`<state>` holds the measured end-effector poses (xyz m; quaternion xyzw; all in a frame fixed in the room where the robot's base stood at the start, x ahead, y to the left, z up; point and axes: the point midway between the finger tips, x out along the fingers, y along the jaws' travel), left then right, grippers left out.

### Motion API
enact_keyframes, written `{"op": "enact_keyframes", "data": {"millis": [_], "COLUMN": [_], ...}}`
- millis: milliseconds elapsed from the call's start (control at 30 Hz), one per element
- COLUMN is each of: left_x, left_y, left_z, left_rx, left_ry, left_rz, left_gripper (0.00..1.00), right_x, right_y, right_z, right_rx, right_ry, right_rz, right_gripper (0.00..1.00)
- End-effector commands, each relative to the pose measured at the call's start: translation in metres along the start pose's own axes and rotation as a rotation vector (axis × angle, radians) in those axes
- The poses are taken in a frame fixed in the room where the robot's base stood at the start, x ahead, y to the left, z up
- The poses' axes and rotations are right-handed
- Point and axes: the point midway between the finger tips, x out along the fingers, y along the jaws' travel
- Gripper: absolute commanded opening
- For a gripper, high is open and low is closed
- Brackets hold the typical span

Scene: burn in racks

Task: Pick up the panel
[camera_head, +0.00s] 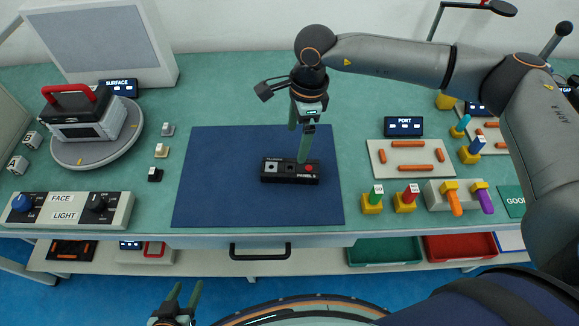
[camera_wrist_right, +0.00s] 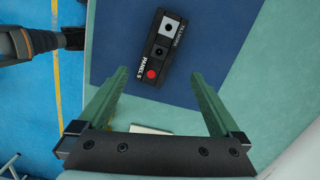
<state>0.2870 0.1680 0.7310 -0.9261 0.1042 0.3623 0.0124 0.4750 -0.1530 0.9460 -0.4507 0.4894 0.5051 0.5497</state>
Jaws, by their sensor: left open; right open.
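The panel (camera_head: 291,171) is a small black box marked "PANEL 5" with a red button. It lies flat on the dark blue mat (camera_head: 215,190). My right gripper (camera_head: 298,142) is open and empty, its green fingers pointing down above the panel and hiding a little of it. In the right wrist view the panel (camera_wrist_right: 165,46) lies beyond the open fingertips (camera_wrist_right: 160,73), turned at a slant to them; contact does not show. My left gripper (camera_head: 182,296) is open and empty at the bottom of the head view, in front of the table.
A turntable (camera_head: 115,148) with a red-handled device (camera_head: 82,112) stands at the left, near a FACE/LIGHT switch box (camera_head: 67,209). Several small keycap-like pieces stand left of the mat. Peg boards and coloured plugs stand at the right. The mat around the panel is clear.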

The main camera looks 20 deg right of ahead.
Motion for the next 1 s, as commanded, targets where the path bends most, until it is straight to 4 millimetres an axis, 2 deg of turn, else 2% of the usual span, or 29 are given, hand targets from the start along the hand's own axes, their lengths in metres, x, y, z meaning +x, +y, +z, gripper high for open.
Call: {"op": "enact_keyframes", "data": {"millis": [200,467,700,1000], "left_x": [-0.004,-0.008,-0.012,-0.012], "left_y": [0.001,0.001,0.001,0.001], "left_z": [-0.004,-0.008,-0.013,-0.013], "left_rx": [0.000,0.000,0.000,0.000], "left_ry": [0.000,-0.001,0.000,-0.001], "left_rz": [0.000,0.000,0.001,0.001], "left_gripper": [0.50,0.50,0.50,0.50], "right_x": [0.037,0.058,0.093,0.100], "right_y": [0.001,0.002,0.002,0.001], "right_z": [0.002,0.002,0.003,0.003], "right_rx": [0.001,0.000,0.001,0.000], "right_ry": [-0.002,-0.003,-0.005,-0.006], "right_rz": [0.003,0.004,0.004,0.001], "right_gripper": [1.00,1.00,1.00,1.00]}}
